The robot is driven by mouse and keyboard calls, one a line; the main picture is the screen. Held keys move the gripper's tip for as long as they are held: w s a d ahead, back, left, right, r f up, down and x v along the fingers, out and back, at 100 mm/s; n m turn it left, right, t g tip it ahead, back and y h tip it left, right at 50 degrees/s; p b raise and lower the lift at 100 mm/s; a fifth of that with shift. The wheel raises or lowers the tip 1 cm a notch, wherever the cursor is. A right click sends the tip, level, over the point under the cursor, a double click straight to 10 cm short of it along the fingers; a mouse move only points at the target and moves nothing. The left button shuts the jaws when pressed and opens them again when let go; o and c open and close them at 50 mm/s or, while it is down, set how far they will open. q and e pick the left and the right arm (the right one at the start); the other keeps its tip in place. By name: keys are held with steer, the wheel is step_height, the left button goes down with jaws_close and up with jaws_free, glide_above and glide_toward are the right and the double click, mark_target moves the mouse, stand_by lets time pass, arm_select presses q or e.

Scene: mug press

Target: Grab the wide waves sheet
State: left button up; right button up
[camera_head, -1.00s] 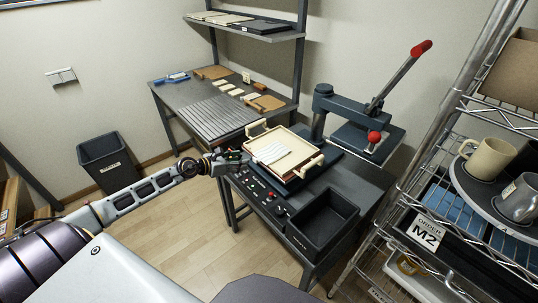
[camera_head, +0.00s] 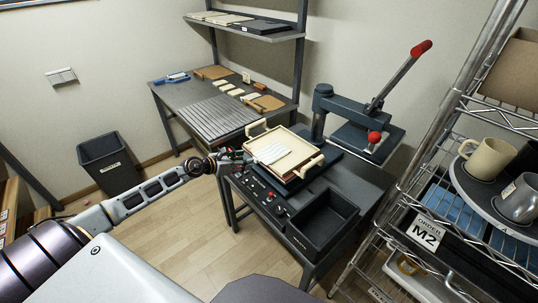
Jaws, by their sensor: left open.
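A white sheet with pale wavy stripes (camera_head: 272,153) lies in a cream tray with two handles (camera_head: 296,172). The tray sits on the base of the dark mug press (camera_head: 322,135). My left gripper (camera_head: 238,158) is open at the left edge of the tray, close to the sheet. It looks empty, and its fingers are small and hard to make out. I cannot tell whether it touches the tray. My right gripper is not in view.
The press has a red-tipped lever (camera_head: 420,48) and a red knob (camera_head: 374,137). A dark bin (camera_head: 322,217) is in the front of the press table. A grey work table (camera_head: 215,115) stands behind. A wire rack with mugs (camera_head: 487,158) is at the right.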

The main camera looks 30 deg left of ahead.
arm_select(q)
steer(key=x, duration=0.5)
steer(key=shift+s+d, duration=0.1)
steer(key=shift+d, duration=0.25)
stand_by(0.6)
steer(key=shift+r, duration=0.1)
steer(key=c, duration=0.7)
